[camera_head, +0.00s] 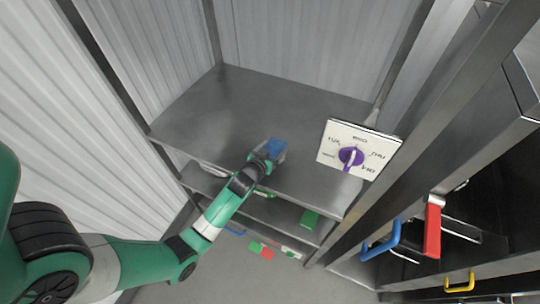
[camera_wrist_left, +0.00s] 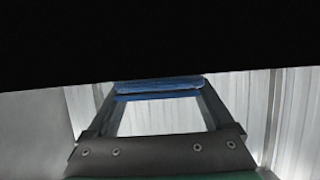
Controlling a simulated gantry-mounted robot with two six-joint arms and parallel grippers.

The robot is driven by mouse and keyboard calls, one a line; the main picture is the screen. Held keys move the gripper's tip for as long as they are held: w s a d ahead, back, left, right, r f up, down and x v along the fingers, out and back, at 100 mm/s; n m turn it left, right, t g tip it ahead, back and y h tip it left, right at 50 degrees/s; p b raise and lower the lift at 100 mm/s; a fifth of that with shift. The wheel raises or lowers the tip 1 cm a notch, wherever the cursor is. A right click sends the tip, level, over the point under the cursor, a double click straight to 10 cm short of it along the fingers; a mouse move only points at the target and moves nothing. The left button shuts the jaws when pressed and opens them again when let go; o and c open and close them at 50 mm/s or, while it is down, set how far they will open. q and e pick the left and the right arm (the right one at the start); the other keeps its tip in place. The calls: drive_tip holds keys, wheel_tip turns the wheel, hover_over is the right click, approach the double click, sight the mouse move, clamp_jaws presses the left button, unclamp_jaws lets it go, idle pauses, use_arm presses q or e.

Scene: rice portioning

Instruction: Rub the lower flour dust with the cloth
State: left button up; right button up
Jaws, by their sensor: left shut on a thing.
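My left gripper (camera_head: 268,153) reaches in from the left to the front part of the grey metal shelf unit's top (camera_head: 215,110). It is shut on a blue cloth (camera_head: 276,146), which is at or just over that top; I cannot tell whether they touch. In the left wrist view the blue cloth (camera_wrist_left: 160,85) lies across the tips of my left gripper (camera_wrist_left: 158,97), against a black area. I cannot make out flour dust clearly in either view. The lower shelves are partly hidden by the top and my arm. My right gripper is not in view.
A white dial panel with a purple knob (camera_head: 351,157) stands right of the cloth. Green items (camera_head: 310,218) and red ones (camera_head: 267,254) are lower down. A metal frame with red (camera_head: 432,228), blue and yellow handles is at right. Corrugated walls close the back and left.

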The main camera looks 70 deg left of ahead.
use_arm(q)
drive_tip(key=shift+s+a+f+b, duration=0.1)
drive_tip(key=shift+f+b, duration=0.25)
drive_tip(key=shift+f, duration=0.3)
drive_tip(key=shift+s+a+f+b, duration=0.1)
drive_tip(key=shift+f+b, duration=0.2)
drive_tip(key=shift+f, duration=0.35)
drive_tip(key=shift+d+r+p, duration=0.15)
drive_tip(key=shift+r+p, duration=0.3)
drive_tip(key=shift+p, duration=0.15)
drive_tip(key=shift+w+r+p, duration=0.15)
drive_tip(key=shift+r+p, duration=0.4)
drive_tip(key=shift+p, duration=0.1)
drive_tip(key=shift+d+r+p, duration=0.15)
drive_tip(key=shift+r+p, duration=0.4)
drive_tip(key=shift+s+d+p, duration=0.3)
drive_tip(key=shift+s+d, duration=0.75)
drive_tip(key=shift+s, duration=0.25)
drive_tip(key=shift+s+d, duration=1.15)
drive_tip(key=shift+s, duration=0.15)
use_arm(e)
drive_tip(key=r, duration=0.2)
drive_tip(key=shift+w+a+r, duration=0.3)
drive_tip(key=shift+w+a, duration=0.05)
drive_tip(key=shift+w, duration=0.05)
